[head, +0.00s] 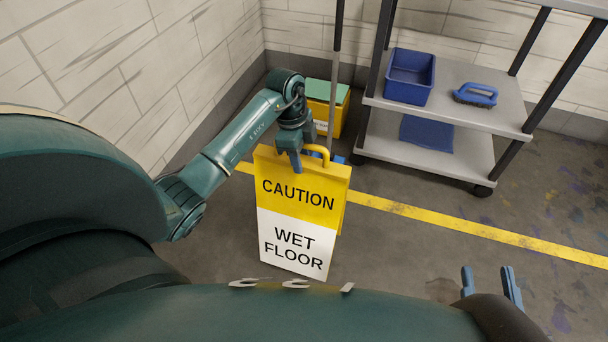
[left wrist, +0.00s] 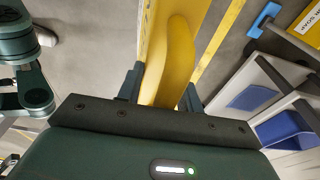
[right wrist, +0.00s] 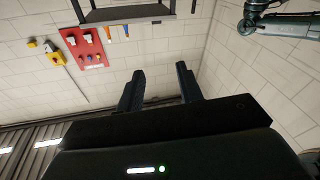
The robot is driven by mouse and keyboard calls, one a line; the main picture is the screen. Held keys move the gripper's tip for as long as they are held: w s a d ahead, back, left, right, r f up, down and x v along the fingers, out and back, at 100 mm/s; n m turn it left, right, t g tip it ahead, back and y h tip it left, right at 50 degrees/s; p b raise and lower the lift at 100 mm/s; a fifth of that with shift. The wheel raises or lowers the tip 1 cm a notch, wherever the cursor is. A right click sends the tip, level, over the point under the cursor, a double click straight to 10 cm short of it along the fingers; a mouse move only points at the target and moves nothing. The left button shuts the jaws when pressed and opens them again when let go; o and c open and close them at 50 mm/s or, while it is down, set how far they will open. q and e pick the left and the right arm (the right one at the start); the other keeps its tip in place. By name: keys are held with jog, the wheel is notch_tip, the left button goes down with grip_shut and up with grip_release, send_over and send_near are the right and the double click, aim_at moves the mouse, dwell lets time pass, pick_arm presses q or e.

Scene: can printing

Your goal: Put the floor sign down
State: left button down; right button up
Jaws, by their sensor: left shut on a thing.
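The floor sign (head: 298,215) is a yellow and white board reading "CAUTION WET FLOOR", upright in the middle of the head view. My left gripper (head: 296,166) is at its top edge, shut on the sign by its yellow handle. In the left wrist view the yellow handle (left wrist: 178,65) lies between the fingers. I cannot tell for sure whether the sign's foot touches the floor. My right gripper (head: 490,285) is open and empty at the lower right of the head view. Its two parted fingers also show in the right wrist view (right wrist: 160,88).
A grey cart (head: 450,100) with a blue bin (head: 409,77) and a blue brush (head: 475,95) stands at the back right. A yellow line (head: 480,231) crosses the floor; the floor at right is clear.

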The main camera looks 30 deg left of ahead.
pick_arm(q)
notch_tip(320, 180, down, 5)
jog(key=shift+f+b, duration=0.1)
jog(key=shift+b, duration=0.9)
pick_arm(e)
jog(key=shift+w+a+m, duration=0.15)
jog(key=shift+m, duration=0.15)
pick_arm(q)
jog(key=c, duration=0.9)
grip_release()
jog(key=shift+f, duration=0.15)
